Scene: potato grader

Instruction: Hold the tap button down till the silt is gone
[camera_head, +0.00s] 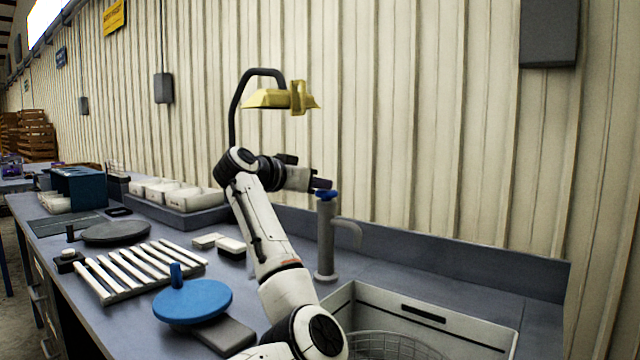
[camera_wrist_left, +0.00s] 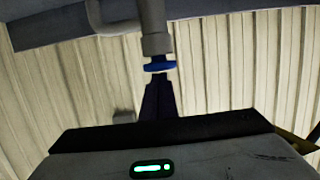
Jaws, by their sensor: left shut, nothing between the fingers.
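The grey tap (camera_head: 326,240) stands upright behind the sink, its spout curving to the right. Its blue button (camera_head: 327,195) is on top; it also shows in the left wrist view (camera_wrist_left: 160,66). My left gripper (camera_head: 322,184) is shut and empty, with its fingertips right at the button, seemingly over it. Whether they touch or press it I cannot tell. The white sink (camera_head: 440,313) holds a wire basket (camera_head: 392,345), partly cut off by the frame and my arm. I see no water stream or silt. My right gripper is not in view.
A blue round plate with a handle (camera_head: 193,302), a white slatted rack (camera_head: 135,272) and small white blocks (camera_head: 230,246) lie left of my arm. A yellow lamp (camera_head: 270,98) rises behind my arm. The wall is close behind the tap.

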